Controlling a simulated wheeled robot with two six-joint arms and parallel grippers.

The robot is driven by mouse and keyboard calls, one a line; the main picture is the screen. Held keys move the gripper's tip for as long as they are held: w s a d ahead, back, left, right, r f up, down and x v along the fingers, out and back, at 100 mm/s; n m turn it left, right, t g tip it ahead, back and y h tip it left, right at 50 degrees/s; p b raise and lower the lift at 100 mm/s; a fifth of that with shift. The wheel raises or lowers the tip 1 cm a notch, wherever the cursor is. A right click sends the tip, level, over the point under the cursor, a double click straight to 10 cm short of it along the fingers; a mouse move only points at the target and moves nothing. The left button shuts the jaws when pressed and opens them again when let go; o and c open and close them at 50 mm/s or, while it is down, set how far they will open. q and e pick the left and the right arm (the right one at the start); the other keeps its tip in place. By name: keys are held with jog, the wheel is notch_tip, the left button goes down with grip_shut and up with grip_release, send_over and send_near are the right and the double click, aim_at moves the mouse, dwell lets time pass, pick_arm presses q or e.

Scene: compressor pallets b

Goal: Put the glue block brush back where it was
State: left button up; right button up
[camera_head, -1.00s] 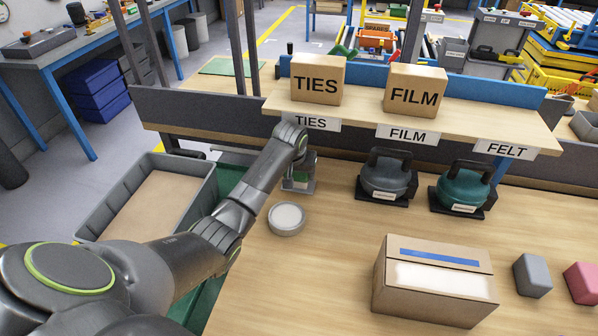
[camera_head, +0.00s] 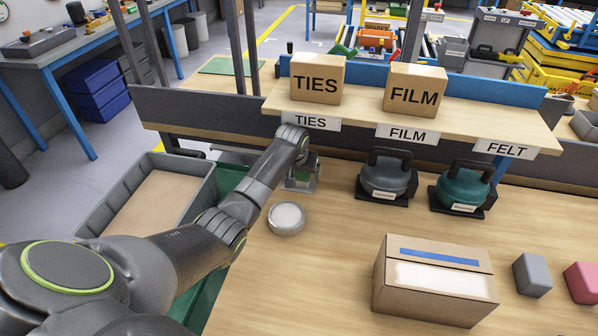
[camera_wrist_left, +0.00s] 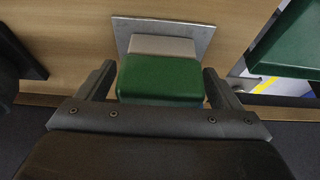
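The glue block brush (camera_wrist_left: 160,78), with a green block on top and a pale part behind it, is over a grey metal plate (camera_wrist_left: 200,35) in the left wrist view. My left gripper's two fingers (camera_wrist_left: 160,72) also show in the wrist view, one on each side of the green block. I cannot tell whether they press on it or stand slightly apart. The brush's underside is hidden. My right gripper is not in view.
A round pale-topped tin (camera_head: 286,218) stands close in front. A cardboard box (camera_head: 435,283) lies nearer. A labelled shelf (camera_head: 360,112) runs behind. A grey tray (camera_head: 205,190) is at left.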

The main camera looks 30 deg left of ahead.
pick_arm(q)
jog(key=shift+r, duration=0.2)
jog(key=shift+s+r, duration=0.15)
jog(key=shift+r, duration=0.25)
jog(key=s+d, duration=0.1)
jog(key=s, duration=0.3)
jog(key=s+d, duration=0.1)
jog(key=s, duration=0.3)
jog(key=s+d+b, duration=0.1)
jog(key=s, duration=0.2)
jog(key=shift+s+d+r, duration=0.1)
jog(key=shift+s, duration=0.3)
jog(key=shift+r, duration=0.1)
